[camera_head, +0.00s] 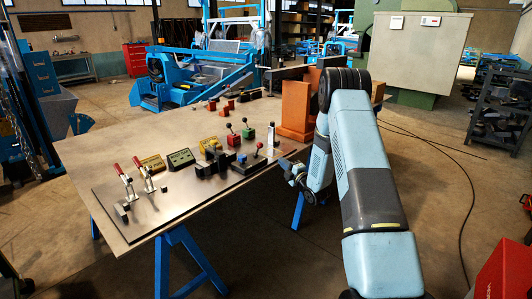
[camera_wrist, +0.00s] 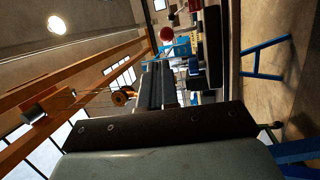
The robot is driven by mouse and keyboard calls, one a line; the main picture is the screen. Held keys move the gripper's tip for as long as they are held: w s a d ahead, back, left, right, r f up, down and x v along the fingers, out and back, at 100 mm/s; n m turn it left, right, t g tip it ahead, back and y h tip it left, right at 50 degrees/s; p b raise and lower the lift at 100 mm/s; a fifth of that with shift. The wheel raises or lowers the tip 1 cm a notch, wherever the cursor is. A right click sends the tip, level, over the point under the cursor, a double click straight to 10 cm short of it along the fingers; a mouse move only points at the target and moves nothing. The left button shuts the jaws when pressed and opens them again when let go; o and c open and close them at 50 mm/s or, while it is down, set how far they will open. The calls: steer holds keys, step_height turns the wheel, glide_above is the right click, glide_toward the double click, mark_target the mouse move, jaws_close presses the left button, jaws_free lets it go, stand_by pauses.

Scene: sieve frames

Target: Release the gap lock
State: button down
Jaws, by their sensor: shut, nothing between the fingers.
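I cannot tell for sure which fixture is the gap lock. On the dark plate (camera_head: 150,205) on the table are two toggle clamps with red handles, a nearer one (camera_head: 125,183) and a farther one (camera_head: 146,175). A blue block with a red-ball lever (camera_head: 254,158), a green block with a black-knob lever (camera_head: 247,132) and a red block with a lever (camera_head: 232,139) stand farther right. My gripper (camera_head: 294,170) is beside the table's right edge, apart from these fixtures. In the wrist view its dark fingers (camera_wrist: 158,68) are shut and empty; a red ball (camera_wrist: 166,34) shows beyond them.
Yellow and black labelled boxes (camera_head: 180,159) and dark blocks (camera_head: 212,166) crowd the plate's middle. A silver upright post (camera_head: 270,136) stands near its right edge. Orange blocks (camera_head: 296,108) rise at the table's far right. The table's near left corner is bare.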

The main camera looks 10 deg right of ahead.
steer(key=f, duration=0.1)
steer(key=s+f+y, duration=0.1)
steer(key=shift+f+n, duration=0.35)
steer(key=shift+n, duration=0.05)
steer(key=shift+w, duration=0.1)
glide_toward(258, 150)
steer(key=w+r, duration=0.1)
steer(key=w+a+r, duration=0.1)
steer(key=w+r, duration=0.1)
steer(key=w, duration=0.1)
steer(key=shift+w+a+r, duration=0.1)
steer(key=shift+a+r, duration=0.15)
stand_by(0.4)
